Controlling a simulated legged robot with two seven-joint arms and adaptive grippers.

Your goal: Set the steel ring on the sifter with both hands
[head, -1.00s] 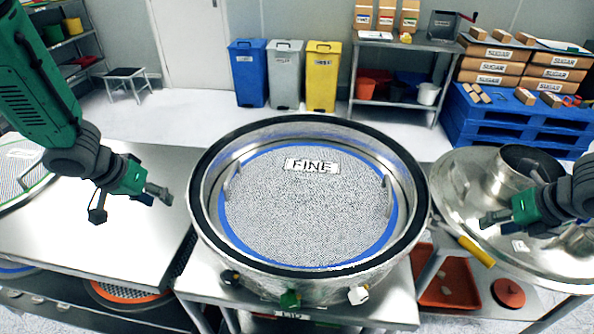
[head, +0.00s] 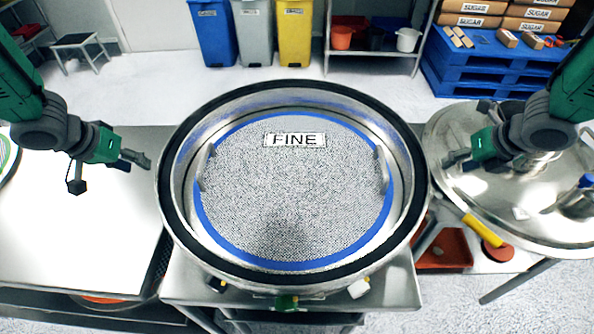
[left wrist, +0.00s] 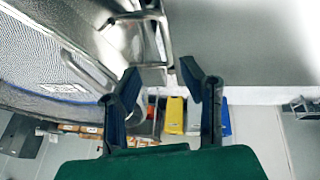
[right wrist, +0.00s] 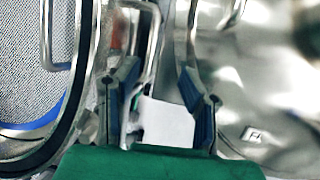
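The sifter (head: 287,300) stands in the middle of the head view. A round steel wall with a black top edge (head: 166,190) surrounds its mesh screen (head: 285,195), which has a blue border, a FINE label and two inner handles. I cannot tell whether this wall is the separate steel ring. My left gripper (head: 138,160) is open and empty just left of the wall; a steel bar handle (left wrist: 140,17) shows near its fingers. My right gripper (head: 453,160) is open and empty, just right of the wall and over the lid's edge. A steel loop handle (right wrist: 152,40) shows near its fingers.
A steel lid with a spout (head: 540,220) lies at the right, a yellow handle (head: 481,230) beside it. A bare steel tabletop (head: 80,235) is at the left. Bins (head: 254,30), a shelf and a blue pallet (head: 490,65) stand behind, across open floor.

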